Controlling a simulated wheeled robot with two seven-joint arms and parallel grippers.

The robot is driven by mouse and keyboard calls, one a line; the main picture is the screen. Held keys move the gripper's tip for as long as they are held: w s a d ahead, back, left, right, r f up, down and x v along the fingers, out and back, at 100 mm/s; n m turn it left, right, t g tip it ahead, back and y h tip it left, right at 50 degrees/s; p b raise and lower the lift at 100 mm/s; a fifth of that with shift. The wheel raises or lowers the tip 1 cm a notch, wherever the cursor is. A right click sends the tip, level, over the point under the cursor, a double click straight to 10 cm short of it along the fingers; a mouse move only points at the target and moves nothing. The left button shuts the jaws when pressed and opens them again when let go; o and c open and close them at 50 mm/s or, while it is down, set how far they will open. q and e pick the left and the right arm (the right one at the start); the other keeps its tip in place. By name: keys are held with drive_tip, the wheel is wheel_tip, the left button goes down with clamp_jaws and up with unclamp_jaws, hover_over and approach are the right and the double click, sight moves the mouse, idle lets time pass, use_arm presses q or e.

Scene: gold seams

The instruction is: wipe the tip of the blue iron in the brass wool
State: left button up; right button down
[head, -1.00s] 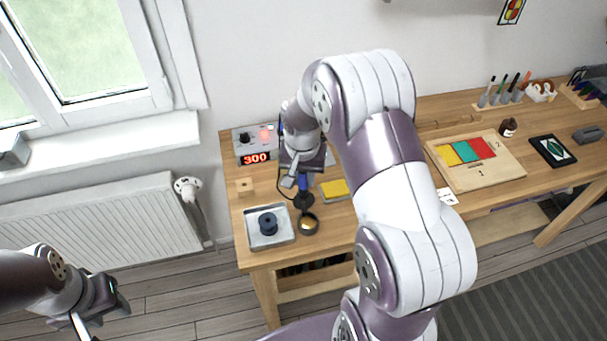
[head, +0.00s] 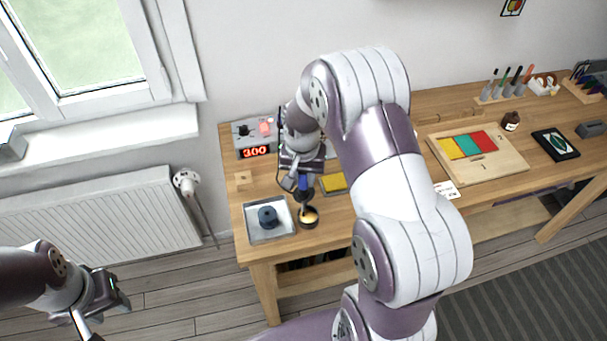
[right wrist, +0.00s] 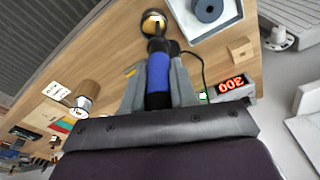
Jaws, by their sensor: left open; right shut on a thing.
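The blue iron (right wrist: 158,73) is in my right gripper (right wrist: 158,88), which is shut on its blue handle. In the head view the iron (head: 303,184) points down beneath my right gripper (head: 301,174). The brass wool (head: 309,215) sits in a dark round cup near the table's front edge. The iron's tip end is at the cup's opening in both views; whether it touches the wool I cannot tell. The wool also shows in the right wrist view (right wrist: 152,24), partly behind the iron. My left gripper (head: 106,308) is open and empty, low over the floor, away from the table.
A metal tray (head: 251,236) with a dark blue spool (head: 268,217) stands left of the cup. The station (head: 253,140) reading 300 and a small wooden block (head: 243,180) are behind. A yellow sponge (head: 333,184) lies right of the iron. A cable trails from the iron.

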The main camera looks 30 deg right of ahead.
drive_tip(key=shift+f+b, duration=0.45)
drive_tip(key=shift+f, duration=0.15)
idle(0.9)
drive_tip(key=shift+s, duration=0.1)
idle(0.6)
drive_tip(key=shift+d, duration=0.25)
drive_tip(key=shift+a+p, duration=0.35)
drive_tip(key=shift+p, duration=0.7)
idle(2.5)
